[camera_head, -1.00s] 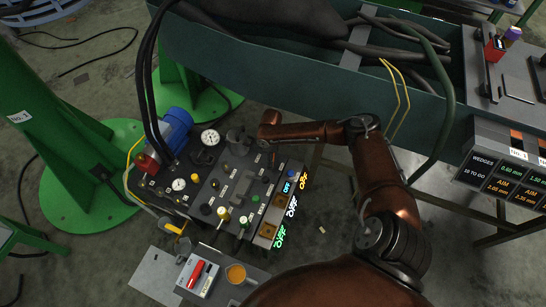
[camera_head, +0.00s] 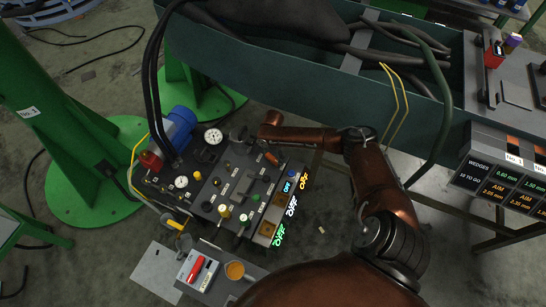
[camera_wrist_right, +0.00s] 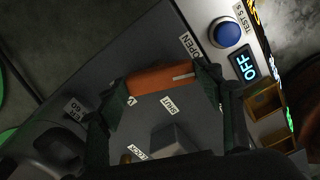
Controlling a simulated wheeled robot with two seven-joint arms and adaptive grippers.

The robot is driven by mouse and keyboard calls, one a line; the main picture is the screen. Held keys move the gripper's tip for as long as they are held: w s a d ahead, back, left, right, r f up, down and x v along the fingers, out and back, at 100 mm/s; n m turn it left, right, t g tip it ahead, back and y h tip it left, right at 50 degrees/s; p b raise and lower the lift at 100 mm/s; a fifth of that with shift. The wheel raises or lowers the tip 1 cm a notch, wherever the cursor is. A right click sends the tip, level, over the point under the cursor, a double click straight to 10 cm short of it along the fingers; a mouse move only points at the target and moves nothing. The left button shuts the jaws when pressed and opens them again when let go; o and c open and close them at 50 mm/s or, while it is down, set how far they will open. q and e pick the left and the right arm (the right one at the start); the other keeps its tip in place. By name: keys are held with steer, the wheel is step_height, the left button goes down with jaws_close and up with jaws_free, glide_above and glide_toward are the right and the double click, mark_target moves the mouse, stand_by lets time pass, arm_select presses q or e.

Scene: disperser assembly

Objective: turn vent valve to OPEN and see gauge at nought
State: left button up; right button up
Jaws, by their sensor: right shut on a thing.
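The vent valve's orange handle (camera_head: 271,158) is near the back right of the dark panel. In the right wrist view the handle (camera_wrist_right: 163,77) lies between the OPEN label (camera_wrist_right: 189,46) and the SHUT label (camera_wrist_right: 168,104). My right gripper (camera_head: 265,153) is shut on it; in the wrist view its dark fingers (camera_wrist_right: 165,90) stand at both sides of the handle. Two round white gauges, one at the back (camera_head: 213,136) and one at the left (camera_head: 181,182), face up; their needles are too small to read. My left gripper is not in view.
A blue button (camera_wrist_right: 228,32) and a lit OFF display (camera_wrist_right: 243,65) are close beside the handle. Knobs and small valves crowd the panel (camera_head: 231,174). A blue motor (camera_head: 178,128) and black hoses stand at its back left.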

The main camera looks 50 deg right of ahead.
steer(key=shift+n, duration=1.9)
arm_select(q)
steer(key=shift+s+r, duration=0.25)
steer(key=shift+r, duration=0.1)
arm_select(e)
steer(key=shift+n, duration=0.3)
